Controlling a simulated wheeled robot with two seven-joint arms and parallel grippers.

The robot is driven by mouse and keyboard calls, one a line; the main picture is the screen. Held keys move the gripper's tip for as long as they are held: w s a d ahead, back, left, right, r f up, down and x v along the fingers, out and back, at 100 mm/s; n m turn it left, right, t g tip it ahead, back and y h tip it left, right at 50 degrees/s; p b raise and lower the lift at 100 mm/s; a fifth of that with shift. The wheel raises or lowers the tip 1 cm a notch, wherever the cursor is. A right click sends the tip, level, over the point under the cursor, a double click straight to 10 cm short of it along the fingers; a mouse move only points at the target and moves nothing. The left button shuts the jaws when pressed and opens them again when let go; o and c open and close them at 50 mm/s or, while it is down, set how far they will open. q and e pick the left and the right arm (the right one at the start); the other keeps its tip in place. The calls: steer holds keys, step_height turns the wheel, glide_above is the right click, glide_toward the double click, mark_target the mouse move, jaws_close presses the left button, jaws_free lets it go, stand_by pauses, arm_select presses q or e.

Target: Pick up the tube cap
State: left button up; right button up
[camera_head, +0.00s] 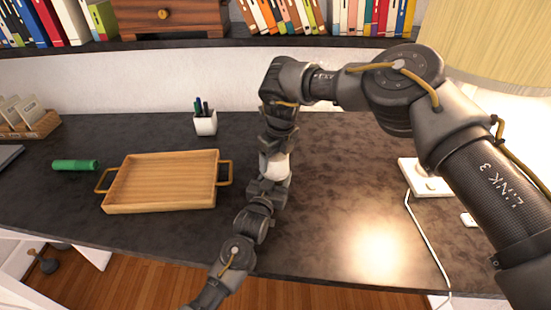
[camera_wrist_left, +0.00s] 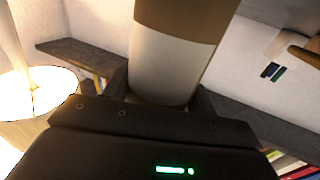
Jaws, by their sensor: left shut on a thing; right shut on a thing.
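A pale white cylinder (camera_head: 275,166) stands between my two grippers above the desk in the head view. In the left wrist view it is large, with a white part (camera_wrist_left: 165,65) near the jaws and a brown part (camera_wrist_left: 185,18) beyond. My left gripper (camera_head: 270,186) is shut on its lower end. My right gripper (camera_head: 276,148) comes down from above and is shut at its upper end, with the fingertips mostly hidden. I cannot tell which part is the tube cap. A green cylinder (camera_head: 75,165) lies on the desk at the left.
A wooden tray (camera_head: 165,182) with two handles stands on the dark desk (camera_head: 340,160). A white pen cup (camera_head: 206,125) is behind it. A white box (camera_head: 427,180) with a cable is at the right. A book shelf (camera_head: 345,41) runs along the back.

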steer(key=shift+r, duration=0.1)
step_height(320, 180, up, 10)
steer(key=shift+f, duration=0.1)
stand_by(0.4)
step_height(320, 180, up, 6)
stand_by(1.1)
arm_select(q)
steer(key=o, duration=1.1)
